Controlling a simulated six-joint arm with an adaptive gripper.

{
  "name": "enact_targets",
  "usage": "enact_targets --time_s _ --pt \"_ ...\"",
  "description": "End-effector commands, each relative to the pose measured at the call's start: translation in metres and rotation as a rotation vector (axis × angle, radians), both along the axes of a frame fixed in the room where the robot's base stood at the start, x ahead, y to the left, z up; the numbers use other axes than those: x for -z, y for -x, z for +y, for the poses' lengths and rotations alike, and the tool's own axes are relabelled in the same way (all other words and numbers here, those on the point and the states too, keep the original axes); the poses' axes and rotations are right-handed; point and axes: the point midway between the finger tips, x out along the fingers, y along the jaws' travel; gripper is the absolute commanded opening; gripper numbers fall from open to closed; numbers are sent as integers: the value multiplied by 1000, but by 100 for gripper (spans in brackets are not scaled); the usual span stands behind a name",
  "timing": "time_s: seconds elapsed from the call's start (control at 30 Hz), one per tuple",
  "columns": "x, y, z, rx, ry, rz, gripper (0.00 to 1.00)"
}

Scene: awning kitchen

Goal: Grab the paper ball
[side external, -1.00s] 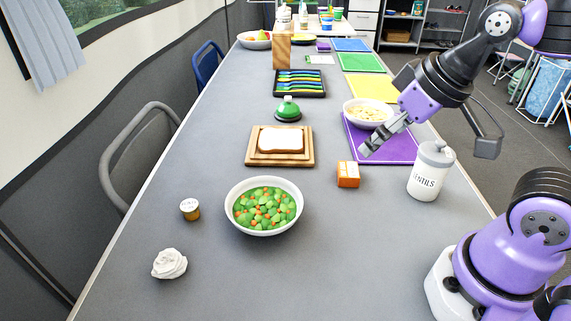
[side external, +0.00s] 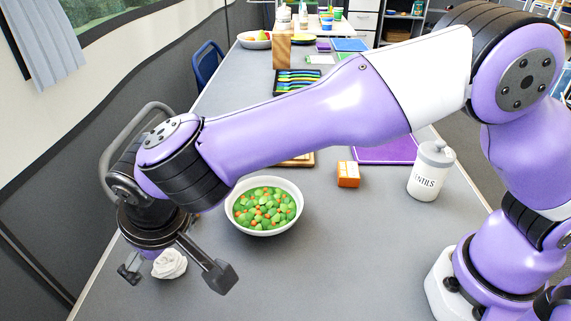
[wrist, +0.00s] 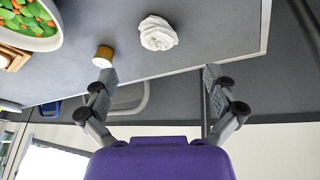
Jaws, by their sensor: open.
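The paper ball (side external: 169,264) is a white crumpled lump on the grey table near its front left edge in the side view. It also shows in the wrist view (wrist: 158,33), at the top middle. My gripper (side external: 174,275) points down with its fingers spread wide, one on each side of the ball in the side view. In the wrist view my gripper (wrist: 158,72) is open and empty, and the ball lies beyond the fingertips, in line with the gap. I cannot tell the exact height of the fingertips above the table.
A small brown-sided cup with a white top (wrist: 103,56) sits close to the ball, near one fingertip. A white bowl of peas and carrots (side external: 238,222) stands to the right. An orange box (side external: 348,174) and a lentils jar (side external: 430,172) are farther right. The table edge is near the ball.

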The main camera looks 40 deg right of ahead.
Motion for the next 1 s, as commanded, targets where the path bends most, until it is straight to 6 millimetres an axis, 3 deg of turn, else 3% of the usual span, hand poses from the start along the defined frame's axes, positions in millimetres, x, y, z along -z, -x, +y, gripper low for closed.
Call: enact_targets --time_s 0.1,0.33,0.57,0.87,0.9,1.0 --pt "19 -8 -1 2 2 1 100" --pt "39 -18 -1 2 1 2 100" --pt "71 -33 0 3 1 3 100" --pt "77 -35 0 1 -1 0 100" --pt "77 -35 0 1 -1 0 85" --pt "77 -35 0 1 -1 0 70"
